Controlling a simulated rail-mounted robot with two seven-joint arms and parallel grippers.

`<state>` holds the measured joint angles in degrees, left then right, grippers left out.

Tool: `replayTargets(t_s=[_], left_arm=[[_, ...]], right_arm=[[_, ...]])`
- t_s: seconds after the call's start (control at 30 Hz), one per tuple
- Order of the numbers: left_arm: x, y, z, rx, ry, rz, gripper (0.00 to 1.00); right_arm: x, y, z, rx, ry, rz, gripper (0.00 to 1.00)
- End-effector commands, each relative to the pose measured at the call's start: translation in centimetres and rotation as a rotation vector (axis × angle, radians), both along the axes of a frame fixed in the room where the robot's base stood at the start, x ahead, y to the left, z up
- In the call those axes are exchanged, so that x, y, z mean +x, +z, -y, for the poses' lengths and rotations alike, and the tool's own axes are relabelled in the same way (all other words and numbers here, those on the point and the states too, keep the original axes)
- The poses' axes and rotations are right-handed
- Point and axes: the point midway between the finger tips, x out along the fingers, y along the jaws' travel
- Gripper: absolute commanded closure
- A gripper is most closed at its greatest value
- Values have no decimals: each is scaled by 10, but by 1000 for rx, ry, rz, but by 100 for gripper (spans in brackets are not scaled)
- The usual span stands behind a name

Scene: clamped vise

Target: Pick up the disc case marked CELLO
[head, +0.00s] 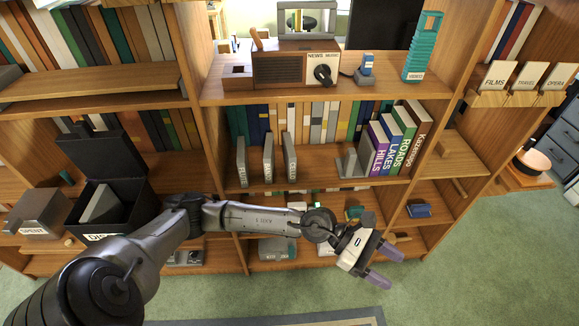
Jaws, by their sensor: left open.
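Three thin grey disc cases stand upright, apart from each other, on the middle shelf: a left one (241,160), a middle one (267,158) and a right one (290,157). Each has a small label on its front edge. The lettering is too small for me to tell surely which reads CELLO. My left gripper (394,271) is open and empty, its purple-grey fingers pointing to the lower right. It is below and to the right of the cases, out in front of the lower shelves. My right gripper is not in view.
A grey bookend (350,163) and several upright books (393,140) stand right of the cases. A radio (283,66) is on the shelf above. The shelf between cases and bookend is clear.

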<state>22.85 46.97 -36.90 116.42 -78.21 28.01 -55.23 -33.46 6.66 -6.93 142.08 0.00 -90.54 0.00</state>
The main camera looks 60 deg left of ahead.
Motion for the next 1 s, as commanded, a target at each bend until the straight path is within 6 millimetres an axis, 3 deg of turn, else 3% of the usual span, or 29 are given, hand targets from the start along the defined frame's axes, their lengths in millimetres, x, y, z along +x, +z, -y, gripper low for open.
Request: replayTargets(t_s=[0.03, 0.1, 0.17, 0.2, 0.33, 0.4, 0.5, 0.63, 0.8, 1.0], left_arm=[[9, -28, -20, 214, -57, 85, 43], [18, -56, -54, 504, -140, 169, 43], [26, -75, -92, 739, -201, 212, 43], [31, -84, -120, 888, -237, 225, 43], [41, -94, -213, 1300, -334, 196, 43], [41, -90, -257, 1470, -372, 150, 43], [36, -80, -308, 1650, -411, 68, 43], [29, -67, -350, 1789, -441, -24, 43], [27, -58, -382, 1856, -455, -85, 43], [40, -57, -415, 1861, -456, -92, 43]], right_arm=[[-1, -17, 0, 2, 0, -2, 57], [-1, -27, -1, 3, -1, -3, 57], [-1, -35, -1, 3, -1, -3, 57], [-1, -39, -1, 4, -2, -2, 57], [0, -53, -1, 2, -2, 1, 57], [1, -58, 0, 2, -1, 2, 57], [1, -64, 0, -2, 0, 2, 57], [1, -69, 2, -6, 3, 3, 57], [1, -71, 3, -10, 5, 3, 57], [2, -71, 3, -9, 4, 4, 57]])
